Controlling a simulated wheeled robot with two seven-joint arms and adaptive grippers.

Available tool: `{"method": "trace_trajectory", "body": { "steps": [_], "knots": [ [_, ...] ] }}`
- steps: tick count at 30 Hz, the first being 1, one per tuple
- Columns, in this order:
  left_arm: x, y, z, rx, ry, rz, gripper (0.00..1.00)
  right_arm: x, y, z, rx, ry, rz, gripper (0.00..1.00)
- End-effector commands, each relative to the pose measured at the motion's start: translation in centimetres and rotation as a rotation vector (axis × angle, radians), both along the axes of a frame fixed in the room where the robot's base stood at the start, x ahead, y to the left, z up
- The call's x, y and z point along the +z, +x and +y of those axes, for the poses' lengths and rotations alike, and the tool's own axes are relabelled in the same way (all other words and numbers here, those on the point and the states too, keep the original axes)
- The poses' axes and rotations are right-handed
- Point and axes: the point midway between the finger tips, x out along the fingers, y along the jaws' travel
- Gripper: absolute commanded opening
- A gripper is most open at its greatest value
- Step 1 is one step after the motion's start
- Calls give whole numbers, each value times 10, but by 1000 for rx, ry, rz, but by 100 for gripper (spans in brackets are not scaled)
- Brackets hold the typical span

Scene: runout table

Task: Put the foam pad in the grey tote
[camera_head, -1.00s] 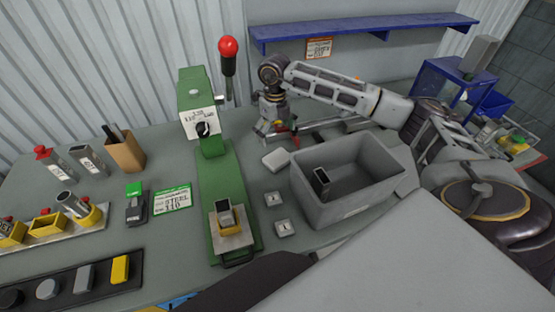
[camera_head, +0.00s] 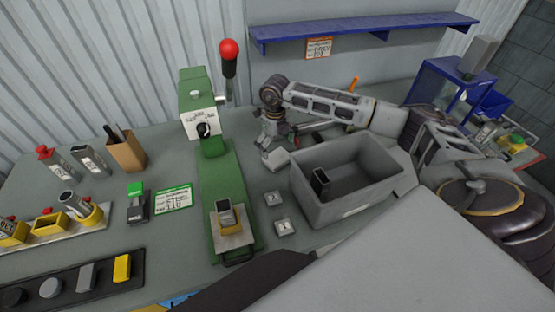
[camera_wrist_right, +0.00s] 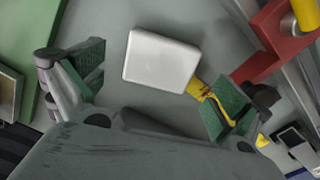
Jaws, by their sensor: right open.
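The foam pad (camera_head: 277,160) is a pale, flat block on the table just left of the grey tote. In the right wrist view the foam pad (camera_wrist_right: 160,62) lies between and a little ahead of the two green-lined fingers. My right gripper (camera_head: 276,143) is open and empty above the pad in the head view; the gripper (camera_wrist_right: 158,88) also shows in the wrist view. It hides part of the pad in the head view. The grey tote (camera_head: 357,195) is open-topped and holds a dark rectangular tube (camera_head: 320,182). My left gripper is not in view.
A green press (camera_head: 222,185) with a red-knobbed lever stands left of the pad. Two small numbered blocks (camera_head: 282,227) lie in front of the pad. A red part (camera_wrist_right: 272,45) is close to the right finger. A blue shelf (camera_head: 365,30) hangs behind.

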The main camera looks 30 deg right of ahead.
Motion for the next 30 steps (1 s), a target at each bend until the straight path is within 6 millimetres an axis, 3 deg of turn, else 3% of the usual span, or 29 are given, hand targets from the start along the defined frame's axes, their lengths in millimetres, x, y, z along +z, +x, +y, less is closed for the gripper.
{"method": "trace_trajectory", "body": {
  "steps": [15, 30],
  "knots": [
    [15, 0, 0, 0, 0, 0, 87, -46, 0, -3, 0, 1, 0, 100],
    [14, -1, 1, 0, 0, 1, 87, -48, 0, -3, 0, 0, 0, 100]
  ]
}}
